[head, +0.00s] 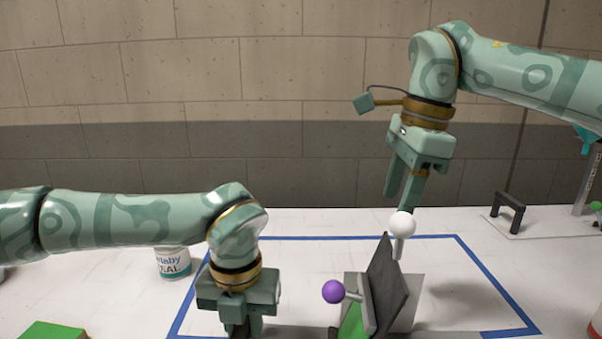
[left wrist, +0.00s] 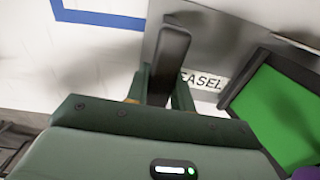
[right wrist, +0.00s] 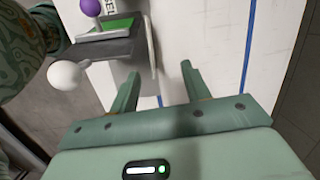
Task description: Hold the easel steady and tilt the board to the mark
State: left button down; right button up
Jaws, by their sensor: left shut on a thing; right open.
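The easel has a dark tilted board (head: 388,285) with a white ball knob (head: 403,223) at its upper edge and a purple ball knob (head: 334,291) on its left. A green face (head: 355,322) shows below, also in the left wrist view (left wrist: 272,112). My left gripper (head: 240,328) is shut on the easel's dark upright handle (left wrist: 172,48), beside the EASEL label (left wrist: 202,82). My right gripper (head: 402,196) is open and empty, just above the white knob. In the right wrist view, the white knob (right wrist: 65,75) lies left of the fingers, outside them. I cannot make out the mark.
Blue tape (head: 440,237) outlines an area around the easel on the white table. A white labelled can (head: 172,263) stands behind my left arm. A green block (head: 52,331) is at front left. A black handle-shaped stand (head: 508,212) is at back right.

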notch_tip(320, 180, up, 10)
jog(key=m+h, duration=0.1)
jog(key=h, duration=0.1)
send_over(407, 213)
jog(key=shift+w+a+f+g, duration=0.1)
jog(key=shift+a+g, duration=0.05)
jog(key=shift+g, duration=0.15)
jog(key=shift+f+m, duration=0.15)
jog(key=shift+m, duration=0.15)
notch_tip(407, 213, down, 10)
jog(key=shift+r, duration=0.15)
jog(key=shift+c, duration=0.4)
jog(key=c, duration=0.9)
jog(key=shift+c, duration=0.2)
jog(key=shift+d+f, duration=0.25)
jog(key=shift+d, duration=0.9)
